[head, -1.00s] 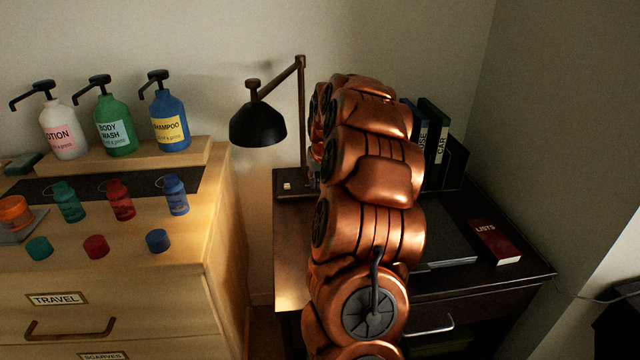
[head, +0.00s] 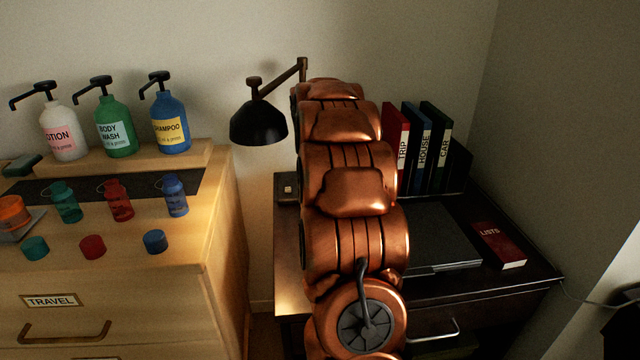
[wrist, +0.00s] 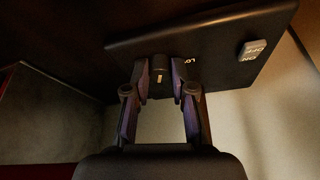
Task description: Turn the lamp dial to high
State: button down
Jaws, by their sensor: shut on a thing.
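The black desk lamp (head: 258,124) stands at the back left of the dark desk, its shade hanging to the left of the post. My arm hides the lower post and most of the base in the head view. In the wrist view, the lamp's dark base plate (wrist: 220,42) carries a small black dial (wrist: 158,64) with a pale mark. Lettering that looks like "LO" shows right of the dial. My gripper (wrist: 160,84) is shut on the dial, one finger on each side. The gripper is hidden in the head view.
A light ON/OFF switch (wrist: 253,53) sits on the base plate. Several binders (head: 422,145), a closed laptop (head: 440,238) and a red LISTS book (head: 499,244) are on the desk, right of my arm. A wooden dresser (head: 225,215) with bottles stands at the left.

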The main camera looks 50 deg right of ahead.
jog(key=shift+r, duration=0.1)
jog(key=c, duration=1)
grip_release()
jog(key=v, duration=1.2)
jog(key=shift+s, duration=0.15)
jog(key=shift+o, duration=0.2)
